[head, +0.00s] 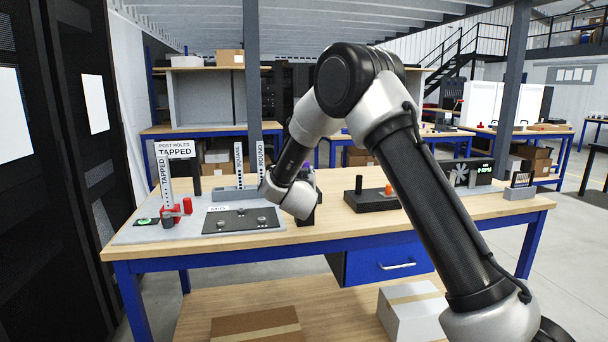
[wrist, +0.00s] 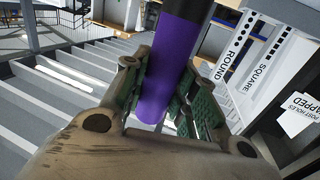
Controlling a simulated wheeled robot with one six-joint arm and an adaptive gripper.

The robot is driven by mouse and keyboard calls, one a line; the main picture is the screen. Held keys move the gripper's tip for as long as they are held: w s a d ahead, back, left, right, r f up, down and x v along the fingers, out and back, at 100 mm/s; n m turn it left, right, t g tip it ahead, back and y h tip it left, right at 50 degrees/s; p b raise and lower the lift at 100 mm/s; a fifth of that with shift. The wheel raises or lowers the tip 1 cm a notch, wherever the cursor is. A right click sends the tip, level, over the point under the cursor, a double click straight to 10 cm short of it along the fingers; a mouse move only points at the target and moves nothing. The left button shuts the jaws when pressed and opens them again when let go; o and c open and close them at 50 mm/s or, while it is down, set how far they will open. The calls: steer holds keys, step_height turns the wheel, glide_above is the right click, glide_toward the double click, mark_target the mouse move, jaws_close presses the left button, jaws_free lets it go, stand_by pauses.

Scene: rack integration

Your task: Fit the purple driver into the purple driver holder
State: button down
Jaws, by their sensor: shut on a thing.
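The purple driver (wrist: 172,72) shows large in the wrist view, between the green-padded fingers of my gripper (wrist: 168,98). My gripper is shut on it. A dark part of the driver shows above the purple part. In the head view my wrist hides most of the gripper, and only a small purple patch (head: 306,165) shows beside it. A black holder block (head: 372,204) stands on the bench just right of my gripper, with a black driver (head: 359,184) and an orange-topped driver (head: 388,188) upright in it. I cannot make out the purple holder itself.
A grey mat (head: 140,236) on the left carries a black plate (head: 240,222), a red fixture (head: 173,212) and labelled strips. A fan unit (head: 468,173) and a small stand (head: 520,187) are at the right.

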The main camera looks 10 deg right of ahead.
steer(key=shift+f, duration=2.15)
steer(key=c, duration=1.1)
jaws_free()
steer(key=shift+o, duration=0.2)
steer(key=v, duration=1.2)
